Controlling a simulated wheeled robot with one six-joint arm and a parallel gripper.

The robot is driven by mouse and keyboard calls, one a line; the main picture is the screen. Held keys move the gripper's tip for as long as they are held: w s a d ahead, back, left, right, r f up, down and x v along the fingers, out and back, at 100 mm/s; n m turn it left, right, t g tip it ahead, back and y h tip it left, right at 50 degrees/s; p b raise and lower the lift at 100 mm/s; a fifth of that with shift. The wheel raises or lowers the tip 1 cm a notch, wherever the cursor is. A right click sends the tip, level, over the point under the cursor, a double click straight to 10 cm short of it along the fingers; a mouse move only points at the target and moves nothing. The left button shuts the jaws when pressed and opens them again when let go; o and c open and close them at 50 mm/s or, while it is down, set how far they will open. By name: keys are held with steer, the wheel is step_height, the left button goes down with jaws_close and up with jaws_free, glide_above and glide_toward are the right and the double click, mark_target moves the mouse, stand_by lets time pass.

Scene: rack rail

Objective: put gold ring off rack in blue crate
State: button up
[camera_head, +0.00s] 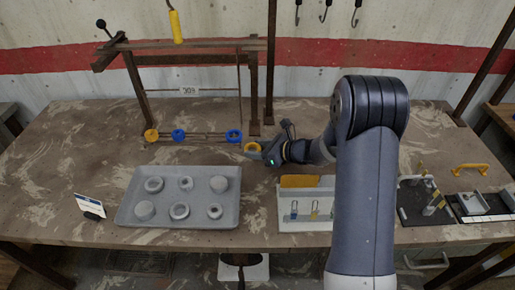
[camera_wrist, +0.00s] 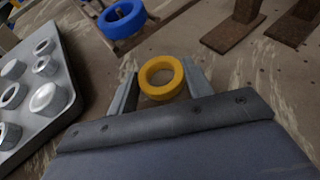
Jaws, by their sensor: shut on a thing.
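My gripper (camera_wrist: 160,78) is shut on a gold ring (camera_wrist: 160,95), with one finger on each side of it. In the head view my gripper (camera_head: 258,150) and this gold ring (camera_head: 250,146) are just right of the rack's low rail (camera_head: 205,134). The ring looks clear of the rail end. Another gold ring (camera_head: 151,135) is at the rail's left, with a blue ring (camera_head: 178,135) beside it and a larger blue ring (camera_head: 234,136) near the right end. That larger blue ring also shows in the wrist view (camera_wrist: 122,20). I cannot make out a blue crate.
A grey tray (camera_head: 160,208) with several round grey parts lies at front left. A pale bin (camera_head: 305,222) with hanging tags stands at front centre. The rack's upright posts (camera_head: 254,95) rise behind my gripper. A black board (camera_head: 425,205) is at right.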

steer(key=shift+f, duration=0.2)
steer(key=o, duration=1)
steer(key=shift+r, duration=0.1)
